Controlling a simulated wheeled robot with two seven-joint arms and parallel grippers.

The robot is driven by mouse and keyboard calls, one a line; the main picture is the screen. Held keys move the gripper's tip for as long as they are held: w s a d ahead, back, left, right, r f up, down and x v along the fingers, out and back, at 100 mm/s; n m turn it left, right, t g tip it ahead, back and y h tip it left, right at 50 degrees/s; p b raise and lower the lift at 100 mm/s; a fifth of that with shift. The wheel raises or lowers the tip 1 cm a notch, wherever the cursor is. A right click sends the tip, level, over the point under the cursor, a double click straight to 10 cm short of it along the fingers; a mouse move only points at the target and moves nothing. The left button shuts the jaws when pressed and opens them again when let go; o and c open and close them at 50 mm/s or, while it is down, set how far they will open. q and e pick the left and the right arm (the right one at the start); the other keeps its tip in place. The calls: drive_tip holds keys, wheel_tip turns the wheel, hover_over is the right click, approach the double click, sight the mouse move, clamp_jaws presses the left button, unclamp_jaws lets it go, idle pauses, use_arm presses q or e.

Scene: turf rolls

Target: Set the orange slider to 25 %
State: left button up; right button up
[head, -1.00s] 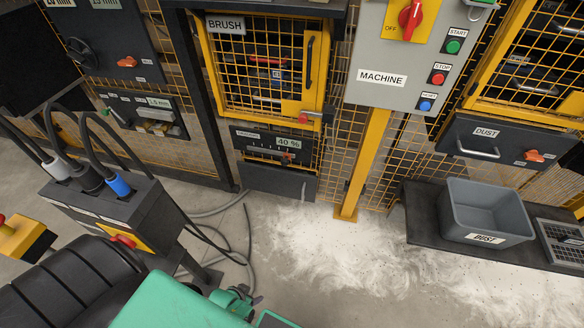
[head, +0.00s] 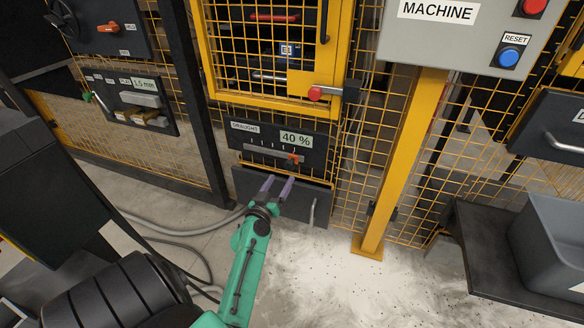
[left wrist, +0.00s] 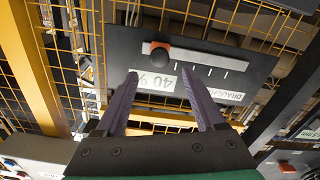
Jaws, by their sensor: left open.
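The orange slider (head: 293,157) sits near the right end of its light track on the dark DRAUGHT panel (head: 318,146). The display (head: 296,139) above it reads 40 %. In the left wrist view the panel is upside down, with the slider (left wrist: 160,46) and a dark round knob just past the fingertips, and the display (left wrist: 155,81) nearer the fingers. My left gripper (head: 277,180) is open and empty, below and slightly left of the slider, apart from it. It also shows in the left wrist view (left wrist: 167,76). My right gripper is not in view.
A yellow mesh door (head: 275,55) with a red-knobbed latch (head: 316,93) is above the panel. A dark drawer (head: 322,203) with a handle is below it. A yellow post (head: 400,165) stands to the right. A grey bin (head: 552,236) is at the far right.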

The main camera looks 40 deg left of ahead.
sight(288, 168)
use_arm(q)
drive_tip(key=b+x, duration=0.1)
drive_tip(key=x, duration=0.7)
drive_tip(key=shift+w+a+f, duration=0.1)
drive_tip(key=shift+w+a, duration=0.1)
drive_tip(key=shift+w, duration=0.15)
clamp_jaws()
idle(0.8)
